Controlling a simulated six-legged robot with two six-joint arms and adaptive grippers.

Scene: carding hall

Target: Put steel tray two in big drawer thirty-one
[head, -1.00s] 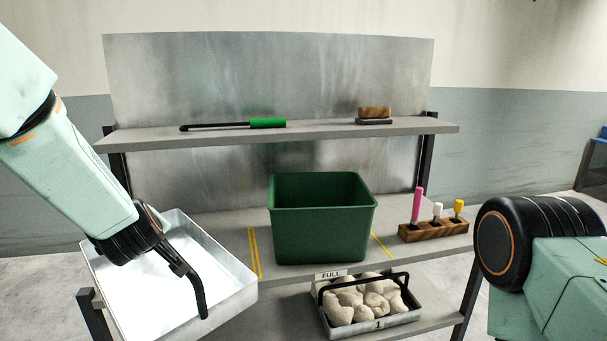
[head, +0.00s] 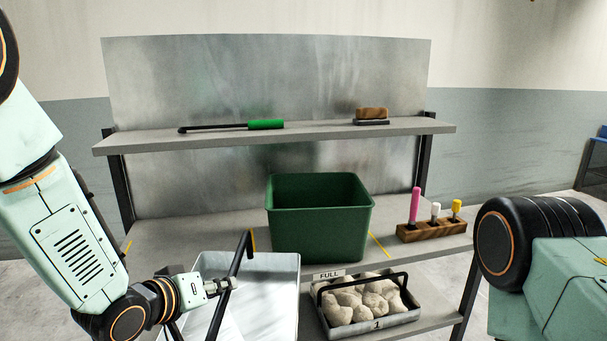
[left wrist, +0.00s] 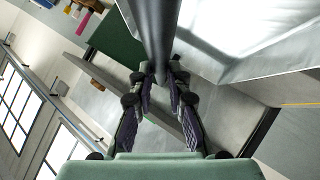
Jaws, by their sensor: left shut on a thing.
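My left gripper (head: 220,287) is shut on the black bar handle (head: 237,260) of an open steel tray (head: 283,268), low in front of the rack in the head view. The tray looks empty where its inside shows; I see no number on it. In the left wrist view, the fingers (left wrist: 162,75) close on the dark handle (left wrist: 158,30), with the pale tray (left wrist: 235,35) beyond. My right gripper and drawer thirty-one are not in view.
A green bin (head: 318,235) stands on the middle shelf (head: 165,240), close behind the held tray. A wooden holder (head: 430,232) with coloured sticks is to its right. The upper shelf (head: 215,140) carries a green-handled rod (head: 265,125) and a brush (head: 371,114).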

